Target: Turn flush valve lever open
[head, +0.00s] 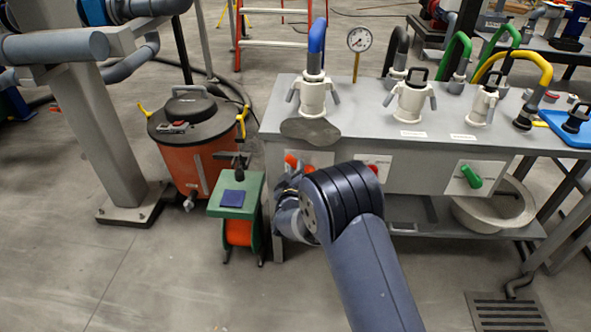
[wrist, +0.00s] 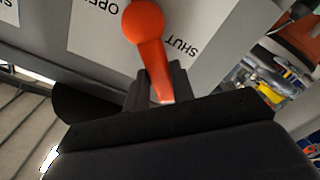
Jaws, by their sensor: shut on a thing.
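The orange-red lever (head: 290,160) sticks out from the front panel of the grey bench, at its left end. In the wrist view the lever (wrist: 146,28) has a rounded end and a shaft running down between my jaws. A white placard (wrist: 95,32) behind it reads OPEN to the left and SHUT to the right in this turned view. The rounded end lies between the two words. My gripper (wrist: 155,84) is shut on the lever's shaft. In the head view my gripper (head: 290,186) is in front of the panel, partly hidden by my own wrist.
A red lever (head: 374,169) and a green lever (head: 471,176) are farther right on the panel. A green-topped reel stand (head: 238,192) and an orange vacuum drum (head: 190,155) stand close left of my gripper. Open floor lies in front.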

